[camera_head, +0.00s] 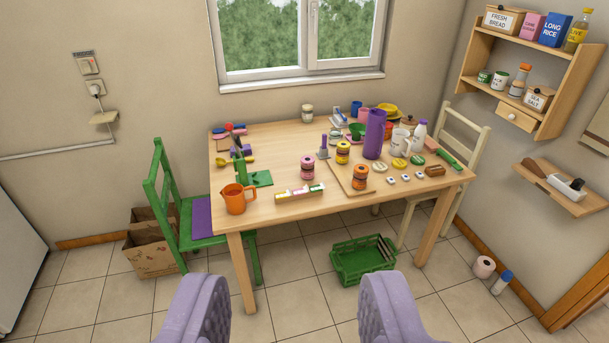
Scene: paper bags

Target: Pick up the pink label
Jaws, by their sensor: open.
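A small jar with a pink label (307,168) stands upright on the wooden table (285,215), near the middle of its top. Its lid looks brownish. It stands just left of a wooden board that bears an orange-labelled jar (360,178). A yellow-labelled jar (343,153) stands behind and to its right. My gripper (297,300) shows at the bottom of the view, its two lilac padded fingers wide apart and nothing between them. It is on the near side of the table, well short of the jar. The pink label faces me and is not covered.
An orange jug (236,198) stands at the front left, and a tall purple flask (374,135) to the right. A green chair (165,210) and a green crate (362,260) flank the near floor.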

